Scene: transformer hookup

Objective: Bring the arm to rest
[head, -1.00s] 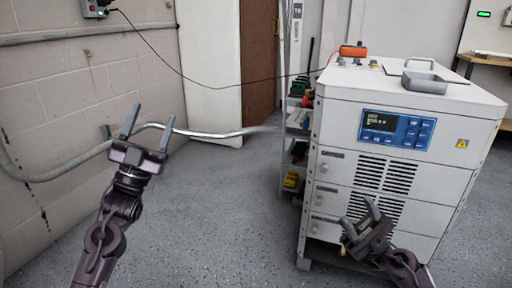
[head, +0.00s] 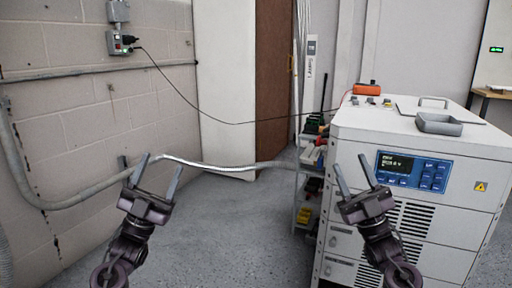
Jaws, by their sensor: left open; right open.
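My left gripper (head: 155,180) is open and empty in the lower left of the head view, in front of the wall and the grey conduit. My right gripper (head: 352,174) is open and empty, in front of the left part of the white transformer cabinet (head: 458,150). It covers part of the cabinet's front. The cabinet has a blue panel with a lit display (head: 397,165). A black cable (head: 215,122) runs from a wall box (head: 121,43) on the left across to an orange connector (head: 367,88) on the cabinet top. Neither gripper touches the cable.
A grey tray (head: 439,124) lies on the cabinet top. A shelf with tools (head: 309,185) stands left of the cabinet. A grey conduit (head: 85,196) runs along the left wall. The floor (head: 245,230) between my grippers is clear.

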